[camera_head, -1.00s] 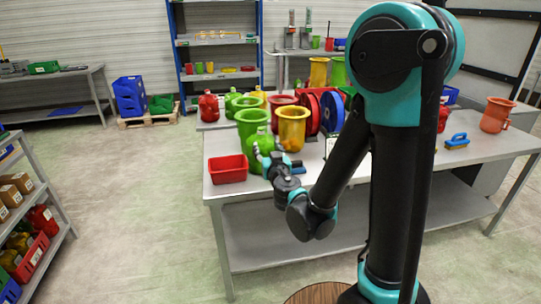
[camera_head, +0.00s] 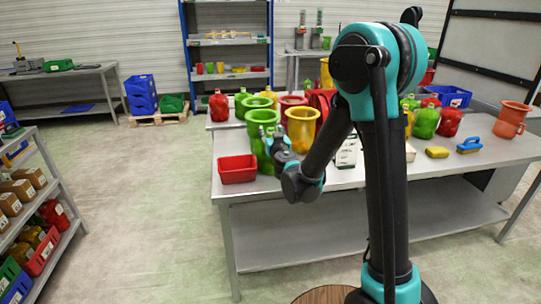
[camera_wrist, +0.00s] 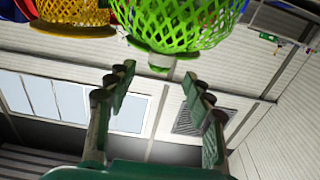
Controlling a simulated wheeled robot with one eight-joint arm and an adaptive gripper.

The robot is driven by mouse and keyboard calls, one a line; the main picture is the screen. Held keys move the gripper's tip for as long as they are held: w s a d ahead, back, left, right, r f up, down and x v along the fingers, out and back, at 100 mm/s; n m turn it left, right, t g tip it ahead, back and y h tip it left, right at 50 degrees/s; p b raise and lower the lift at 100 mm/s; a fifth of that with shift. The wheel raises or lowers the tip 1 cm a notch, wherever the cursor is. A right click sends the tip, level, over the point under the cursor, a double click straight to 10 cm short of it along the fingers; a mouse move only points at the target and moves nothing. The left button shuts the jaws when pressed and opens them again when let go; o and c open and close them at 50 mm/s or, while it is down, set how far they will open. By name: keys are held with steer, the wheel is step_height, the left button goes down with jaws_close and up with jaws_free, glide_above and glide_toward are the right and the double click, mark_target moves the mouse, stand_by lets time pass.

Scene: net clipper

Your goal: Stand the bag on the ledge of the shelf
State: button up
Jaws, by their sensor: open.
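Several filled bags with knotted tops stand on the table: a red one (camera_head: 218,106) at the back left, and green (camera_head: 425,121) and red (camera_head: 449,122) ones right of my arm. Which is the task's bag, I cannot tell. My gripper (camera_head: 270,136) is open and empty in front of a tall green flared net tube (camera_head: 257,118). In the wrist view, green mesh (camera_wrist: 178,22) with a pale stub lies beyond the open fingers (camera_wrist: 158,85). A blue-framed shelf (camera_head: 229,42) stands at the back; a grey shelf (camera_head: 68,243) is at left.
A red bin (camera_head: 238,169) stands on the table's front left, close to my gripper. A yellow net tube (camera_head: 301,128) stands right of the green one. The left shelf holds cartons (camera_head: 22,188) and bags. Floor between shelf and table is clear.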

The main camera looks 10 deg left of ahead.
mark_target(271, 129)
steer(key=x, duration=0.3)
steer(key=shift+w, duration=0.25)
jaws_close()
